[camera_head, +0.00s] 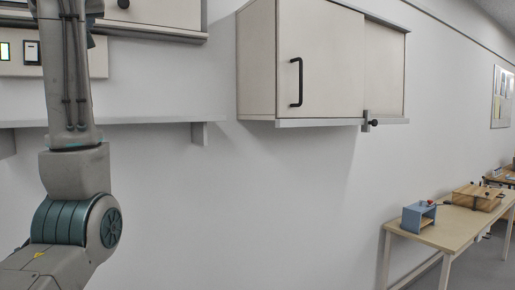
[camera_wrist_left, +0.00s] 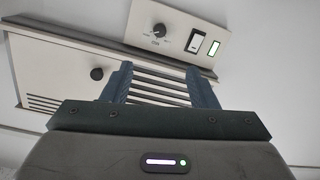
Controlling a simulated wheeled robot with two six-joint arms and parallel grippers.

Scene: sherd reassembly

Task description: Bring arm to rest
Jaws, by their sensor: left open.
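My left arm (camera_head: 75,170) rises along the left side of the head view and runs out past the top edge. My left gripper (camera_wrist_left: 160,78) shows in the left wrist view with its two dark fingers apart and nothing visible between them. Behind the fingers is a pale unit with slats (camera_wrist_left: 158,88) and a black knob. I cannot tell whether the fingers touch it. My right gripper is in neither view.
A wall cabinet (camera_head: 345,65) with a black handle hangs right of my arm. A shelf (camera_head: 160,121) runs behind the arm. A switch panel (camera_wrist_left: 175,35) is near the gripper. A table (camera_head: 440,232) with a blue box (camera_head: 418,217) stands far right.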

